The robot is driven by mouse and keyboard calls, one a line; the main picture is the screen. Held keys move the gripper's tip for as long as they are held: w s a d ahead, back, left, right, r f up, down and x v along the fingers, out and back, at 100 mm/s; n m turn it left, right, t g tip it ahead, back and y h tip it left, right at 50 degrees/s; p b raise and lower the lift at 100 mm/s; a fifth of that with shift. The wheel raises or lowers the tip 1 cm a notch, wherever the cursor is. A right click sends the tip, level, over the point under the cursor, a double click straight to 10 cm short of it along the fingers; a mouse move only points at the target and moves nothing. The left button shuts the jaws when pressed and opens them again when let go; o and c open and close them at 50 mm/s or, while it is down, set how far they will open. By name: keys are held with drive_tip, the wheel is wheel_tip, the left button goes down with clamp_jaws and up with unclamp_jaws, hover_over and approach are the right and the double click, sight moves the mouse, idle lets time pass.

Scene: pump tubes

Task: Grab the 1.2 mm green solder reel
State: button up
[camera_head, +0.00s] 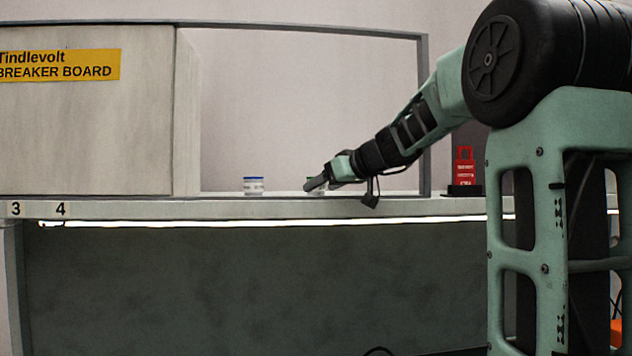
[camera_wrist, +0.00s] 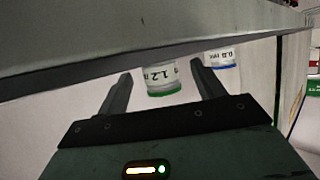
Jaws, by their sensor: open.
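The 1.2 mm green solder reel (camera_wrist: 162,78) is a white reel with a green rim and a "1.2" label. In the wrist view it shows between the two fingertips of my gripper (camera_wrist: 161,70), with a gap on each side. My gripper is open and holds nothing. In the head view my gripper (camera_head: 316,184) is low over the shelf, in front of the green reel, which is mostly hidden behind it. A reel with a blue rim, labelled 0.8 (camera_wrist: 220,57), is to the right in the wrist view. In the head view this blue reel (camera_head: 253,186) stands upright left of my gripper.
The shelf (camera_head: 220,208) has a framed opening. A grey cabinet with a yellow "Tindlevolt Breaker Board" sign (camera_head: 60,65) closes the left side. A red object (camera_head: 464,168) stands on the shelf at right. In the wrist view a grey edge (camera_wrist: 140,50) crosses the top.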

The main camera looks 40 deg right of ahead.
drive_tip(key=shift+p+x, duration=0.5)
drive_tip(key=shift+x, duration=1.1)
drive_tip(key=shift+r, duration=0.1)
drive_tip(key=c, duration=1.2)
drive_tip(key=shift+c, duration=0.2)
